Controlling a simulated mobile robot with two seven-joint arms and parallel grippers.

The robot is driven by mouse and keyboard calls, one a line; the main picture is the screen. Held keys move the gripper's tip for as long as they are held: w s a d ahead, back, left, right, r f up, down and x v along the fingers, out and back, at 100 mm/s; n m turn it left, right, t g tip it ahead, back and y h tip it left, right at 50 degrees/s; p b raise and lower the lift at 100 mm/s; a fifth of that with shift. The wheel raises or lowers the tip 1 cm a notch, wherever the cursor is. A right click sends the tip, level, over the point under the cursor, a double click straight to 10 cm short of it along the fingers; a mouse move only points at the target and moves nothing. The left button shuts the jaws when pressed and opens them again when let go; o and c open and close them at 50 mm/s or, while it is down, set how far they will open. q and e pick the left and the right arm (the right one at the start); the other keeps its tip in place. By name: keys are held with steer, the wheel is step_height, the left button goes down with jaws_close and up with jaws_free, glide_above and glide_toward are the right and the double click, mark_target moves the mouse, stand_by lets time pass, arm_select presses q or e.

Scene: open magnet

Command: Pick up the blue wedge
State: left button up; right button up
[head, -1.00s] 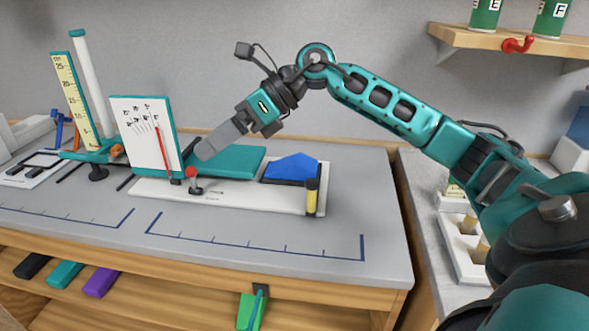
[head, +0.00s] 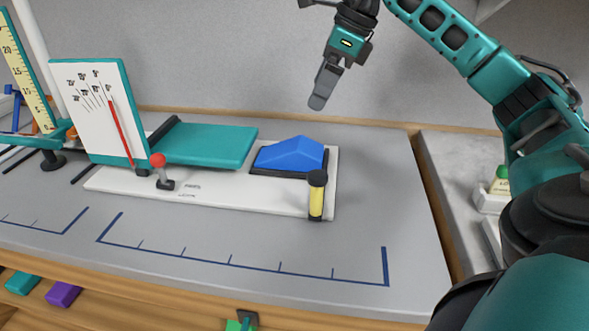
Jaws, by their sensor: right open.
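The blue wedge (head: 292,154) rests on a dark pad at the right part of the white base board (head: 205,190) on the grey table. A yellow post with a black top (head: 316,197) stands in front of its right end. My right gripper (head: 318,103) hangs in the air above and a little right of the wedge, apart from it, with its fingers pointing down. It is open and nothing shows between the fingers, which overlap in this view. My left gripper is not in view.
Left of the wedge lie a teal plate (head: 205,143), a red-knobbed lever (head: 159,165) and an upright dial board (head: 92,110) with a red needle. The grey table (head: 250,245) is clear in front. A second counter is at the right.

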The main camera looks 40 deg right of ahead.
mark_target(298, 142)
steer(key=b+x, duration=0.1)
steer(key=x, duration=0.8)
steer(key=b+x, duration=0.1)
steer(key=x, duration=0.4)
steer(key=shift+s+f+b, duration=0.2)
steer(key=shift+s+b, duration=0.1)
steer(key=shift+b, duration=0.05)
steer(key=shift+c, duration=0.4)
steer(key=c, duration=0.9)
